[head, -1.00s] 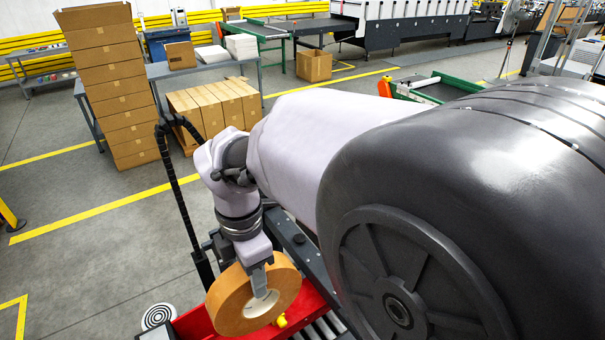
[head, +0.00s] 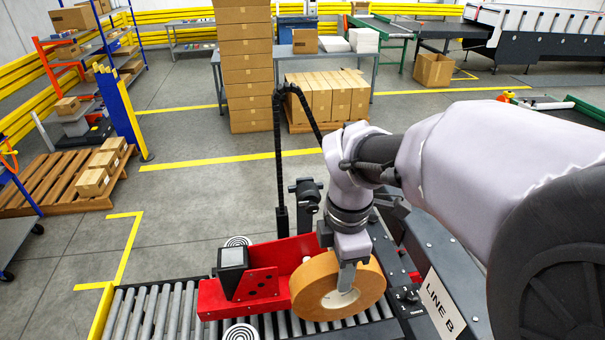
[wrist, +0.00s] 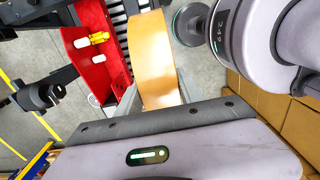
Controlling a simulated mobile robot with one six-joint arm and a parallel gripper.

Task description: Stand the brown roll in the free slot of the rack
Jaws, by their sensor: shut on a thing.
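The brown roll (head: 318,285) is a wide tan ring with a pale core, upright on its edge. My gripper (head: 347,278) is shut on it, with a finger against its near face by the core. The roll also fills the upper middle of the wrist view (wrist: 152,55). The red rack (head: 215,301) is just left of and behind the roll in the head view, and shows at upper left in the wrist view (wrist: 88,18). The roll hides the rack's right part. I cannot tell whether they touch, or which slot is free.
A dark boxy unit (head: 232,258) stands at the rack's left. A roller conveyor (head: 150,305) runs below. A yellow fitting (wrist: 99,39) and white pegs show by the rack. A LINE B sign (head: 440,300) stands at right. Stacked cartons (head: 245,70) are far back.

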